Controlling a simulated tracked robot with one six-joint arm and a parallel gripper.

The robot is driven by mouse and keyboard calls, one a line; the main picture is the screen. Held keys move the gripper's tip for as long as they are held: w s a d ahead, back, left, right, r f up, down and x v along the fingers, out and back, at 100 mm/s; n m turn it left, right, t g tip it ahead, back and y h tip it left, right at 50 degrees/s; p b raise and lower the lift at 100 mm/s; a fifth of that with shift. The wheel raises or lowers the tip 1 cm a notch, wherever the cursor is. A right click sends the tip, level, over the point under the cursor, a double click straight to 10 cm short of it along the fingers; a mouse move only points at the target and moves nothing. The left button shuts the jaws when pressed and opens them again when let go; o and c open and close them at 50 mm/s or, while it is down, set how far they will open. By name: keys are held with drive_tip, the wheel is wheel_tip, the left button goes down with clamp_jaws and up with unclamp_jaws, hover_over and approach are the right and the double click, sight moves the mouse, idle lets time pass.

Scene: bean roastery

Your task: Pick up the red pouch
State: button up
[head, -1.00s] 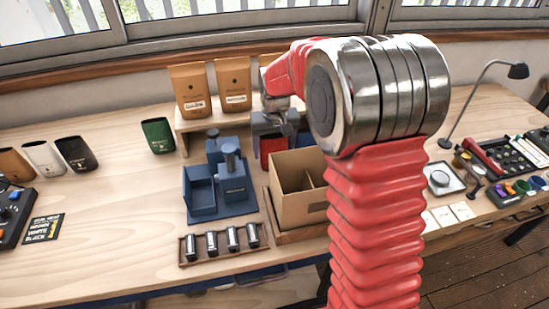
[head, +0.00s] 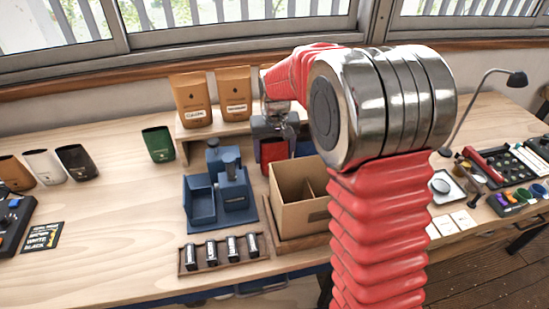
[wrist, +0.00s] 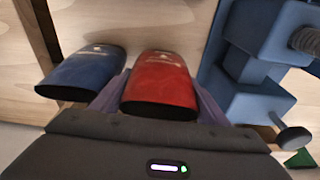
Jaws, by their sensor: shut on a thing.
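The red pouch (wrist: 162,82) is between the two fingers of my gripper (wrist: 158,102) in the wrist view, its dark open mouth toward the gripper body. My gripper is shut on it. In the head view the red pouch (head: 273,151) shows below my gripper (head: 272,130), in front of the wooden riser and behind the cardboard box. Part of my arm hides the area to its right. Whether the pouch touches the table cannot be told.
A blue pouch (wrist: 85,72) stands close beside the red one. A blue device (head: 222,190) is to the left, and a divided cardboard box (head: 298,198) is in front. Brown bags (head: 191,98) stand on the riser (head: 208,128). A green pouch (head: 158,144) stands farther left.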

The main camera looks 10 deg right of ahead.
wheel_tip(320, 180, up, 16)
idle(0.4)
drive_tip(key=shift+r, duration=0.15)
idle(0.3)
